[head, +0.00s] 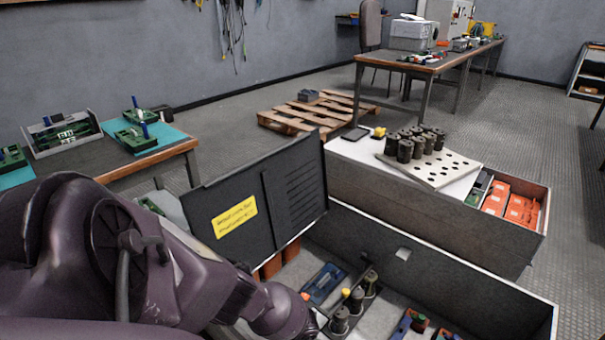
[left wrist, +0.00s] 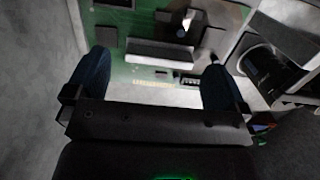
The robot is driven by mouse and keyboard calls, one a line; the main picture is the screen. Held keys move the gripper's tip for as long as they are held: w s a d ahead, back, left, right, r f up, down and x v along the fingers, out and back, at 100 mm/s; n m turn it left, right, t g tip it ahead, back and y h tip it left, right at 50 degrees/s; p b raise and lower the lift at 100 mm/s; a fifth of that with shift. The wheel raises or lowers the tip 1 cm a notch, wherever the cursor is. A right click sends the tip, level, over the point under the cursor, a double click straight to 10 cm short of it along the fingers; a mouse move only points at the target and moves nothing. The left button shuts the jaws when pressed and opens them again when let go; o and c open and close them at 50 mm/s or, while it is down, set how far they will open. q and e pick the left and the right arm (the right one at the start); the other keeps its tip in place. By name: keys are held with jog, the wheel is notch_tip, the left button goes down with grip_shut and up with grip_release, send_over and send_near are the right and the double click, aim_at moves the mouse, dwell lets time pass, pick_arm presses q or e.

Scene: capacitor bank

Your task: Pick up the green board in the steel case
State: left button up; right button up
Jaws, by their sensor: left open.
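The green board (left wrist: 112,45) lies below my left gripper in the left wrist view, with a pale bar, dark blocks and a gold-edged connector on it. My left gripper (left wrist: 155,90) is open, its two dark blue fingers apart over the near part of the board. Nothing is seen held between them. In the head view my left arm reaches down into the open steel case (head: 440,280), and the gripper itself is hidden at the bottom edge. I cannot make out the green board there. My right gripper is in neither view.
The raised case lid (head: 290,195) with a yellow label stands beside my arm. A dark cylinder (left wrist: 264,62) sits right of the board. Cylinders (head: 357,299) and a blue part (head: 324,284) are in the case. A second case (head: 410,205) stands behind.

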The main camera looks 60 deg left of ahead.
pick_arm(q)
jog(key=shift+s+f, duration=0.25)
jog(key=shift+f, duration=0.5)
jog(key=shift+w+a+f, duration=0.1)
jog(key=shift+w, duration=0.1)
jog(key=c, duration=1)
